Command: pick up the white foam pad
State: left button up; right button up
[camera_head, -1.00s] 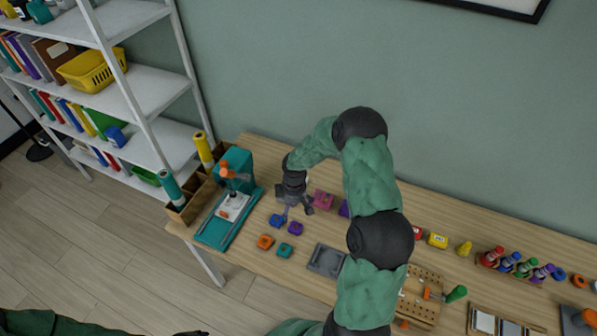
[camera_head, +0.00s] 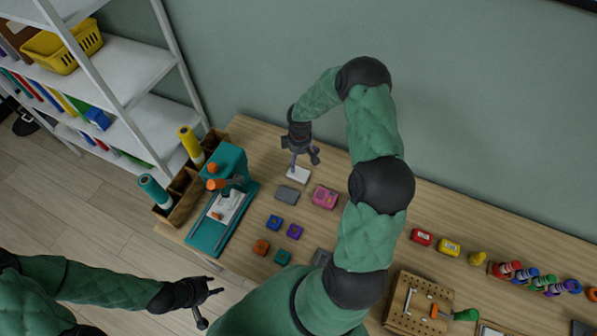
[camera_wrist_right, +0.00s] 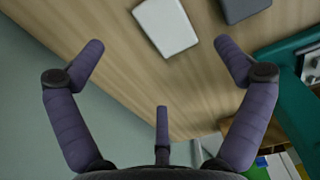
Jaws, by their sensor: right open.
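The white foam pad (camera_head: 299,176) lies flat on the wooden table, just below my right gripper (camera_head: 302,157). In the right wrist view the white foam pad (camera_wrist_right: 166,24) is at the top middle, ahead of the spread fingers. My right gripper (camera_wrist_right: 160,50) is open and empty there, with table showing between its fingers; the pad is apart from them. My left gripper (camera_head: 212,307) is off the table's front edge at the lower left, its fingers spread and holding nothing visible.
A grey pad (camera_head: 287,194) lies close to the white one, also in the right wrist view (camera_wrist_right: 241,9). A pink block (camera_head: 324,197) is to the right. A teal press (camera_head: 222,205) stands left, beside a wooden organizer (camera_head: 181,197). Small coloured blocks lie nearer the front.

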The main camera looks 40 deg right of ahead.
aim_at(300, 170)
notch_tip(300, 170, down, 3)
jog(key=shift+f, duration=0.1)
notch_tip(300, 170, down, 5)
jog(key=shift+b, duration=0.4)
jog(key=c, duration=0.7)
